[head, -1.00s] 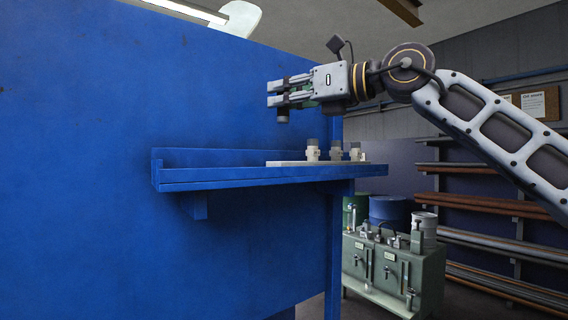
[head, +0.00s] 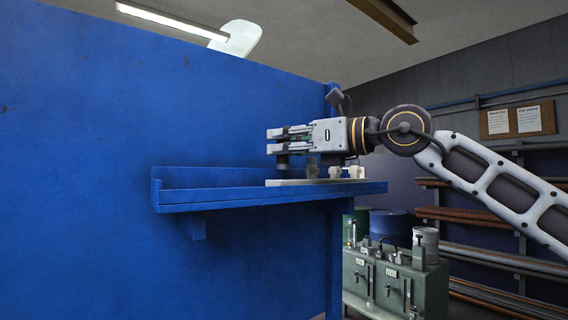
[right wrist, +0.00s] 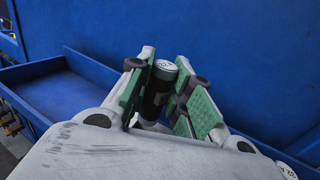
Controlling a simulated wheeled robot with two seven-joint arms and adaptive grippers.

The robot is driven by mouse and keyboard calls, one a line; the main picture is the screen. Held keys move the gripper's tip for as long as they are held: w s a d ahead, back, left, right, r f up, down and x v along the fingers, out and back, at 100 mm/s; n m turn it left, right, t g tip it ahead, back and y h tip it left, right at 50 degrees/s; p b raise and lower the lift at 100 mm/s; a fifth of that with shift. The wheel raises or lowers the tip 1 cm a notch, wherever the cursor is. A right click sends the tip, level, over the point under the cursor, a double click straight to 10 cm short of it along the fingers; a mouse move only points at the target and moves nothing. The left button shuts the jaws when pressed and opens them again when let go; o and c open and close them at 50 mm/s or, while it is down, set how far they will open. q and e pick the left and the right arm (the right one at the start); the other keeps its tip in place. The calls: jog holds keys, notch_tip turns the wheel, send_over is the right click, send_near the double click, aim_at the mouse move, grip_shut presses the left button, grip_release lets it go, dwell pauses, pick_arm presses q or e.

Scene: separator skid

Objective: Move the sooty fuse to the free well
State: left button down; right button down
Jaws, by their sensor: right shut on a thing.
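My right gripper (head: 272,141) is shut on a dark cylindrical fuse, the sooty fuse (head: 283,161). In the right wrist view the fuse (right wrist: 160,84) stands between the green finger pads, with a grey marked top and a blackened body. In the head view its lower end is at the left end of a pale plate (head: 276,183); I cannot tell whether it touches or sits in a well. Pale holders (head: 335,172) stand on the plate to the right, their tops partly hidden by my gripper. My left gripper is not in view.
The plate lies on a blue shelf (head: 230,199) with a raised rim, fixed to a blue wall panel (head: 90,120). The shelf's left part is bare. A green-grey unit with valves (head: 392,280) and drums (head: 388,225) stand below, at the right.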

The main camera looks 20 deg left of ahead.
aim_at(285, 162)
jog(key=shift+d+f+p, duration=0.1)
jog(key=shift+f+p, duration=0.2)
jog(key=shift+f, duration=1.65)
jog(key=shift+f, duration=0.15)
jog(key=c, duration=1.3)
grip_release()
jog(key=shift+s+d+b, duration=0.1)
jog(key=shift+d+b, duration=0.2)
jog(key=shift+d, duration=0.2)
jog(key=b+v, duration=0.3)
jog(key=v, duration=0.8)
